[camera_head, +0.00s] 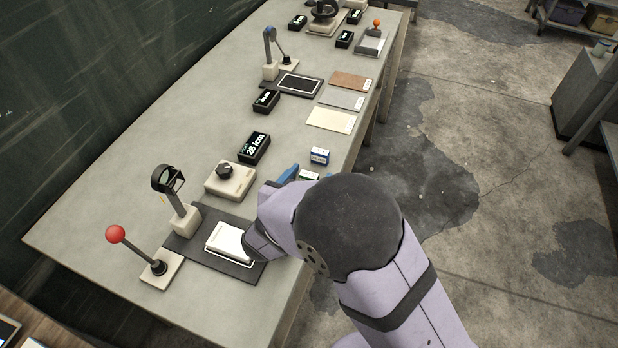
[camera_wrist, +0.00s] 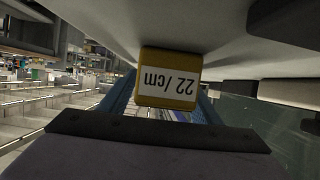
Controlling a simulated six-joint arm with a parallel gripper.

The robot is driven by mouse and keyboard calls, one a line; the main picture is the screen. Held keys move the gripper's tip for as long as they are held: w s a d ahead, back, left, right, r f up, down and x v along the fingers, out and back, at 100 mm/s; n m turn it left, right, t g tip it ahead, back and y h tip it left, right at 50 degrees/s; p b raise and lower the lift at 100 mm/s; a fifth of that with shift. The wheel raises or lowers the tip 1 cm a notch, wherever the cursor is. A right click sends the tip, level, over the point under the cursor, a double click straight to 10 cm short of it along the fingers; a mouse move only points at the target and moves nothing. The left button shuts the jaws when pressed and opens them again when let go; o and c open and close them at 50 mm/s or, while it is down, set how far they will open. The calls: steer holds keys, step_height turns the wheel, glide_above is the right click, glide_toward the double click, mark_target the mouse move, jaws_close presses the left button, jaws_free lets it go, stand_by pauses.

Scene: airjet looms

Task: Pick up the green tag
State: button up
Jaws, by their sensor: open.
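A small block with a green edge and white label, which looks like the green tag (camera_head: 309,176), lies on the bench near its right edge in the head view. My arm partly covers it. My gripper (camera_head: 289,174) is low over the bench beside it; one blue finger shows. In the wrist view, my open gripper (camera_wrist: 165,108) has blue fingers on either side of a yellow tag (camera_wrist: 169,78) reading "22 /cm", upside down in the picture. I cannot tell whether the fingers touch it. No green tag shows in the wrist view.
A blue-edged tag (camera_head: 320,155) lies just beyond the green one. A knob box (camera_head: 230,179), a black display (camera_head: 254,148) and a white pad on a dark mat (camera_head: 190,249) are nearby. A red-ball lever (camera_head: 117,234) stands at the near left. Sample cards lie farther back.

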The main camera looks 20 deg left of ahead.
mark_target(309, 174)
steer(key=shift+c, duration=0.4)
steer(key=c, duration=1)
steer(key=shift+r, duration=0.1)
steer(key=shift+c, duration=0.2)
step_height(309, 174, up, 10)
steer(key=shift+f, duration=0.1)
